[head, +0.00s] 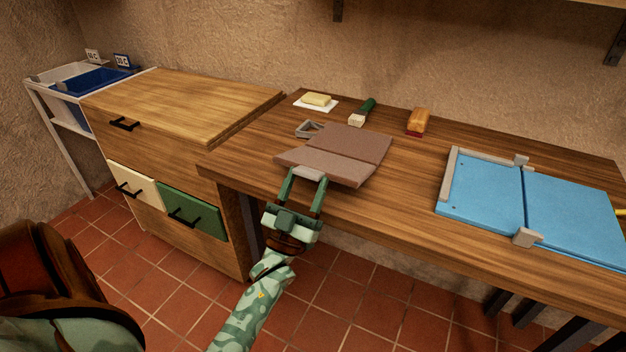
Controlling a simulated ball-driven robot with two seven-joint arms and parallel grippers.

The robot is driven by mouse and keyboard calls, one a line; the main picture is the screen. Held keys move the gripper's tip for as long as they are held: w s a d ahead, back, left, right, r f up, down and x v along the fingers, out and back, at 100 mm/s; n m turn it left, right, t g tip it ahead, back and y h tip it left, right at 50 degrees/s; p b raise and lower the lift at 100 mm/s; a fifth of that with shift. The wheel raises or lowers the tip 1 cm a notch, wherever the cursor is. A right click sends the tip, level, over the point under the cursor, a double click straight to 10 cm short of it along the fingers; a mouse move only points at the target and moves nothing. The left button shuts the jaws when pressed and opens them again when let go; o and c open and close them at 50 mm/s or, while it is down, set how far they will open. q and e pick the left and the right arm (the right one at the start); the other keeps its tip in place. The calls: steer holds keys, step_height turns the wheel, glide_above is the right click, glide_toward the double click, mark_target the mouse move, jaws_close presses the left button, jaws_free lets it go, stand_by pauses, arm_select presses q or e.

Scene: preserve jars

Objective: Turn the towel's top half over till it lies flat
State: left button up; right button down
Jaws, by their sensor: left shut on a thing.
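The brown towel (350,141) lies on the wooden table, in two panels with a crease between them. Its near panel (318,164) reaches toward the table's front edge and looks slightly raised, though how far is hard to tell. A pale grey tab (308,173) sits at the middle of that near edge. My left gripper (306,183) comes from the front and is shut on this tab, one green finger on each side. A grey bracket (309,129) shows at the towel's back left. My right gripper is not in view.
A blue two-panel sheet (487,189) with grey corner pieces lies at the right. Butter on a white dish (316,101), a green-handled brush (363,111) and an orange block (418,121) stand behind the towel. The wooden table (410,208) is bare between towel and blue sheet.

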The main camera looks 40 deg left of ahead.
arm_select(q)
steer(key=shift+s+f+b, duration=0.1)
steer(key=shift+f+b, duration=0.3)
steer(key=shift+f, duration=0.7)
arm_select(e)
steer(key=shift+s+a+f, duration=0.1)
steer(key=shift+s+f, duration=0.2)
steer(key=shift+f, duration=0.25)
arm_select(q)
steer(key=o, duration=1.4)
steer(key=shift+r, duration=0.1)
steer(key=v, duration=1.6)
steer(key=shift+s+b, duration=0.15)
steer(key=shift+b, duration=0.2)
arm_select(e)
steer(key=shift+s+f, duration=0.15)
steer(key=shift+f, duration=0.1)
